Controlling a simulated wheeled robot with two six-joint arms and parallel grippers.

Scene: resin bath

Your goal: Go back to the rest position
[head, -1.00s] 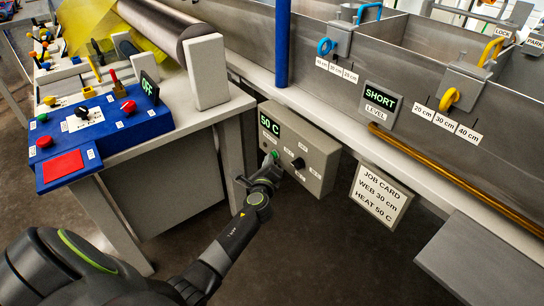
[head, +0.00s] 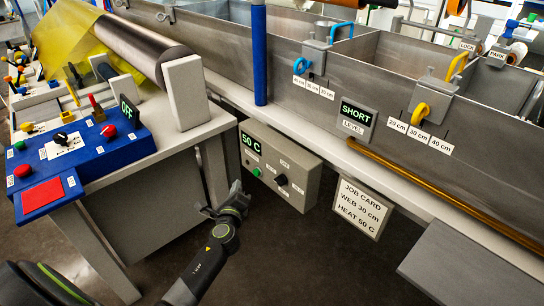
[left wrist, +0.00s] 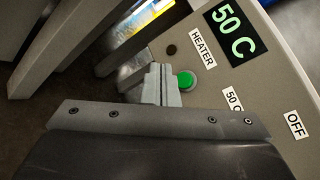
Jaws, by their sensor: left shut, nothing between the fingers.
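My left gripper (head: 235,188) is shut and empty, low in front of the grey heater box (head: 312,196). In the head view it is to the left of and below the box's green button (head: 256,172), apart from it. In the left wrist view the closed fingertips (left wrist: 161,75) show just left of the green button (left wrist: 186,80). The box's display (head: 250,142) reads 50 C. My right gripper is not in view.
A bench with a blue control panel (head: 88,146) and a roller (head: 160,52) stands at left, its leg near my left arm. The steel bath (head: 290,98) runs along the back. A job card (head: 360,207) hangs below it. Dark floor (head: 300,260) lies open in front.

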